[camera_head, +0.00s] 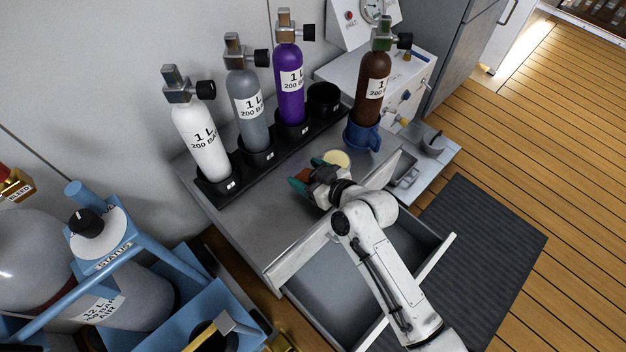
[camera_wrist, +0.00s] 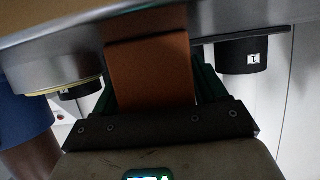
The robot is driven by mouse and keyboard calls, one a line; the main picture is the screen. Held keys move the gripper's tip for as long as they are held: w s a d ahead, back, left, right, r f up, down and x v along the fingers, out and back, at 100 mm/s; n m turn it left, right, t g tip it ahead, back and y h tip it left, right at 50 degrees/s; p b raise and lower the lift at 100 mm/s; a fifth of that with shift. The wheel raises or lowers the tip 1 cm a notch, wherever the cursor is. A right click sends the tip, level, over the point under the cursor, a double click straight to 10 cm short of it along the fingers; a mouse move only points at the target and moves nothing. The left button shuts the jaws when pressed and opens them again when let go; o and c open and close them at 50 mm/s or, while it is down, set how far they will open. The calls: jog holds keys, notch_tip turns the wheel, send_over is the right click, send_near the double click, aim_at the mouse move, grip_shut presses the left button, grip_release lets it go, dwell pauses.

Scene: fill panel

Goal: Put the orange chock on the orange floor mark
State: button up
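The orange chock (camera_wrist: 150,72) sits between the green fingers of my gripper (camera_wrist: 155,90) in the wrist view, and the fingers look closed against its sides. In the head view only a small orange part of the chock (camera_head: 303,174) shows beside my gripper (camera_head: 302,184), which is over the grey bench top. The wrist view does not show clearly whether the chock touches the bench. I see no orange floor mark in either view.
Several bottles stand in a black rack (camera_head: 262,160) along the wall. A brown bottle (camera_head: 372,88) is in a blue holder. An open drawer (camera_head: 340,290) is under my arm. A dark mat (camera_head: 470,265) lies on the wooden floor.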

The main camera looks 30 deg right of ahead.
aim_at(320, 168)
jog(key=c, duration=1.1)
jog(key=shift+r, duration=0.1)
jog(key=shift+r, duration=0.1)
jog(key=shift+r, duration=0.25)
jog(key=r, duration=0.1)
jog(key=r+p, duration=0.2)
jog(key=shift+s+r, duration=0.2)
jog(key=shift+s, duration=0.1)
jog(key=s+r+p, duration=0.1)
jog(key=s+r, duration=0.1)
jog(key=s+r+p, duration=0.1)
jog(key=s+r, duration=0.1)
jog(key=r, duration=0.1)
jog(key=shift+s+d+r+p, duration=0.1)
jog(key=shift+s+r+p, duration=0.2)
jog(key=shift+p, duration=0.1)
jog(key=s+r, duration=0.1)
jog(key=s, duration=0.2)
jog(key=s+r+p, duration=0.1)
jog(key=s, duration=0.1)
jog(key=s+r+p, duration=0.1)
jog(key=s, duration=0.2)
jog(key=shift+s+d+r, duration=0.15)
jog(key=shift+s+d, duration=0.05)
jog(key=shift+s, duration=0.15)
